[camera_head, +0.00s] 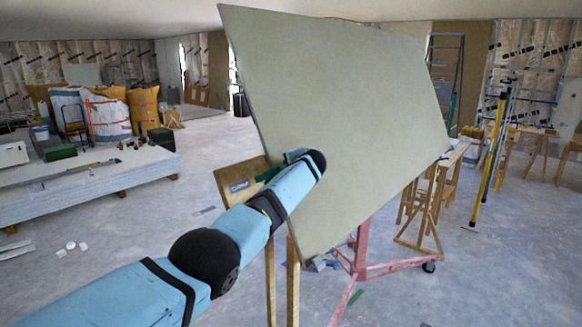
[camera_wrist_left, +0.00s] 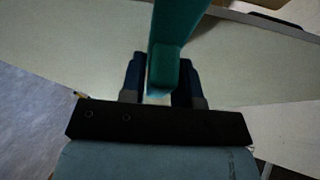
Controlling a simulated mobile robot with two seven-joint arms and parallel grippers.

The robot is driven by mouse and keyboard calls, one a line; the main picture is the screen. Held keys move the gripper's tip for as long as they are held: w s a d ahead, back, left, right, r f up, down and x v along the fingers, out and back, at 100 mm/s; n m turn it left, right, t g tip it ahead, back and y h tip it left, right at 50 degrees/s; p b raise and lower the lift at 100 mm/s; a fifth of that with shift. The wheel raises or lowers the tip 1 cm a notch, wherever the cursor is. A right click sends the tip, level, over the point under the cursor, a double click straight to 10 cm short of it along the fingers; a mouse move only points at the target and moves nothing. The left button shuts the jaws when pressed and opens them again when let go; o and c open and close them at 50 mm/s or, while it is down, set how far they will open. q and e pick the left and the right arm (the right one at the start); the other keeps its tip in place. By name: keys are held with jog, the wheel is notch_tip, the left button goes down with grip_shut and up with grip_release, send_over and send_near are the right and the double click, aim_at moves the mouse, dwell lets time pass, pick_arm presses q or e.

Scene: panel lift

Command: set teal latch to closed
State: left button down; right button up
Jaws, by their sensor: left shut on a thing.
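The teal latch shows in the left wrist view as a teal bar (camera_wrist_left: 172,40) running from the top edge down between two dark blue fingers. My left gripper (camera_wrist_left: 163,72) is shut on it. In the head view a dark green piece of the latch (camera_head: 268,174) shows beside my blue arm, in front of a small wooden board; my wrist hides the rest. My left gripper (camera_head: 295,155) is mostly hidden by my wrist there. I cannot tell the latch's setting. My right gripper is in neither view.
A large tilted grey-green panel (camera_head: 345,100) stands just behind my left wrist. A pink wheeled stand (camera_head: 362,255) is below it. The wooden board (camera_head: 238,184) is beside the arm. Wooden trestles (camera_head: 425,210) stand right; stacked sheets (camera_head: 90,185) lie left. Floor between is mostly clear.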

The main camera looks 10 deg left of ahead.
pick_arm(q)
jog(key=c, duration=1)
grip_release()
jog(key=shift+o, duration=0.2)
jog(key=b+v, duration=0.2)
jog(key=v, duration=1.1)
jog(key=shift+s+b, duration=0.3)
jog(key=shift+s, duration=0.05)
